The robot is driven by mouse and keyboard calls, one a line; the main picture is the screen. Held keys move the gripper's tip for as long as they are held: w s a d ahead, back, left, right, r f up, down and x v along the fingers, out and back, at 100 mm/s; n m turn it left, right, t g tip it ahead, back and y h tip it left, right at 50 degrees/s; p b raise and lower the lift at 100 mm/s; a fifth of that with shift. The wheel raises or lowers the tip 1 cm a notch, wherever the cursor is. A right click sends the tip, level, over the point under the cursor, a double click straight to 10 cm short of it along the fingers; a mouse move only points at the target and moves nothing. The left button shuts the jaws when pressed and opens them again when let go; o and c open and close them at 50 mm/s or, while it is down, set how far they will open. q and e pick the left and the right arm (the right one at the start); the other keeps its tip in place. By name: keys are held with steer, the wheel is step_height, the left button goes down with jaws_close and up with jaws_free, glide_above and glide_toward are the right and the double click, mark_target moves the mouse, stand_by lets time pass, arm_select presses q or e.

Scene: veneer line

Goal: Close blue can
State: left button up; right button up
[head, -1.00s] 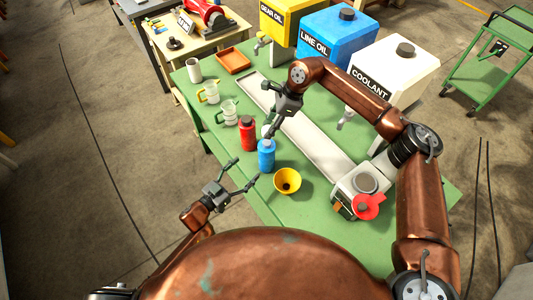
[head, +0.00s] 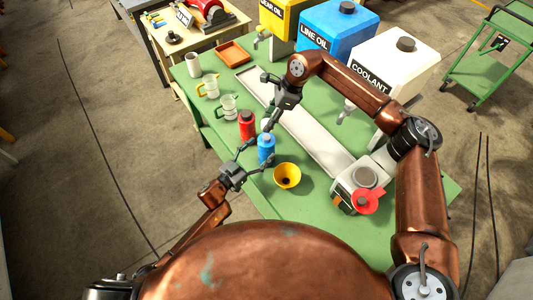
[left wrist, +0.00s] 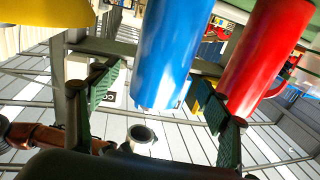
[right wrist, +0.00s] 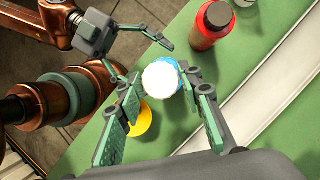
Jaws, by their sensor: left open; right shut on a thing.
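The blue can (head: 266,148) stands upright on the green table (head: 325,196). My left gripper (head: 258,152) is open, with its fingers on either side of the can. In the left wrist view the blue can (left wrist: 172,50) shows between the spread fingers, with gaps beside it. My right gripper (head: 269,124) is above the can, pointing down. In the right wrist view its fingertips are shut on a round white cap (right wrist: 161,78), which hides most of the can's top. I cannot tell whether the cap is seated on the can.
A red bottle (head: 247,126) stands close behind the can, and a yellow funnel (head: 287,176) in front to the right. A scale (head: 363,178) with a red funnel (head: 366,201) is farther right. Clear measuring cups (head: 228,106) stand back left. The grey tray (head: 300,122) lies behind.

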arm_select(q)
steer(key=shift+x, duration=2)
steer(key=c, duration=1.8)
arm_select(e)
glide_above(265, 137)
steer(key=d, duration=0.1)
steer(key=shift+w+f, duration=0.1)
steer(key=shift+f, duration=2.35)
steer(key=shift+f, duration=0.9)
steer(key=shift+f, duration=0.6)
